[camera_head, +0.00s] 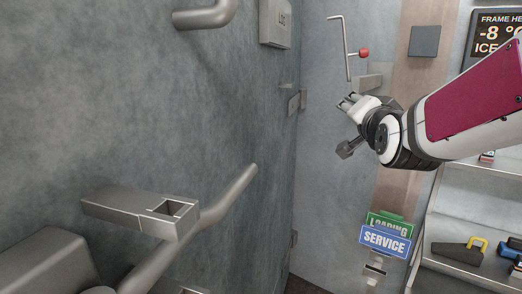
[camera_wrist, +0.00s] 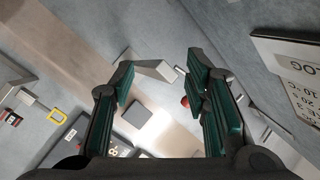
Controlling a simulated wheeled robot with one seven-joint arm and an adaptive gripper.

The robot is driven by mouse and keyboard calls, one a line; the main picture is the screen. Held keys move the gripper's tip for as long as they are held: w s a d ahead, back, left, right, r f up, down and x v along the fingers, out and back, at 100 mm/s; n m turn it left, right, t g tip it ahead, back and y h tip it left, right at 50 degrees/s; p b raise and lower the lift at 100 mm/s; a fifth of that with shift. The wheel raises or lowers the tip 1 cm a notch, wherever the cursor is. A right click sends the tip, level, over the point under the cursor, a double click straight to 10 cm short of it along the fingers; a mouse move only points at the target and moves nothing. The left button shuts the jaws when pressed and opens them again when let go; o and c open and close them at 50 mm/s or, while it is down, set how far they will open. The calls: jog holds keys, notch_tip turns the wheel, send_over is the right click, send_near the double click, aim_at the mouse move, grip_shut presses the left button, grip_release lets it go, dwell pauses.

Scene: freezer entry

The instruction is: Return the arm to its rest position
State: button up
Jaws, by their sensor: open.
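My gripper (camera_head: 350,103) is at the end of my arm, which reaches in from the right in the head view. It is raised in front of the far grey wall, to the left of the wooden strip. In the wrist view my gripper (camera_wrist: 162,80) shows two green-padded fingers spread apart with nothing between them. In the head view its fingertips appear just below a bent metal rod with a red knob (camera_head: 364,52). I cannot tell the exact distance to it. The red knob also shows between the fingers in the wrist view (camera_wrist: 185,101).
A grey door with a metal handle (camera_head: 230,195) and a latch block (camera_head: 140,208) fills the left. Blue SERVICE (camera_head: 385,240) and green signs hang below my arm. Shelves at right hold a dark tool with a yellow handle (camera_head: 458,252). A temperature display (camera_head: 498,35) hangs upper right.

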jog(key=s+a+f+n+g+y, duration=0.1)
jog(key=s+f+n+g, duration=0.2)
jog(key=s+f+g, duration=0.75)
jog(key=s+f+n+g, duration=0.1)
jog(key=s+f+n, duration=0.2)
jog(key=s, duration=1.4)
jog(key=s+a+f+n+g+y, duration=0.1)
jog(key=s+f+n+g, duration=0.4)
jog(key=s, duration=0.9)
notch_tip(320, 180, up, 18)
jog(key=m+t+p, duration=0.1)
jog(key=t+p, duration=0.2)
jog(key=p, duration=1.4)
jog(key=shift+w+a+p, duration=0.2)
jog(key=shift+p, duration=0.1)
jog(key=shift+c, duration=0.2)
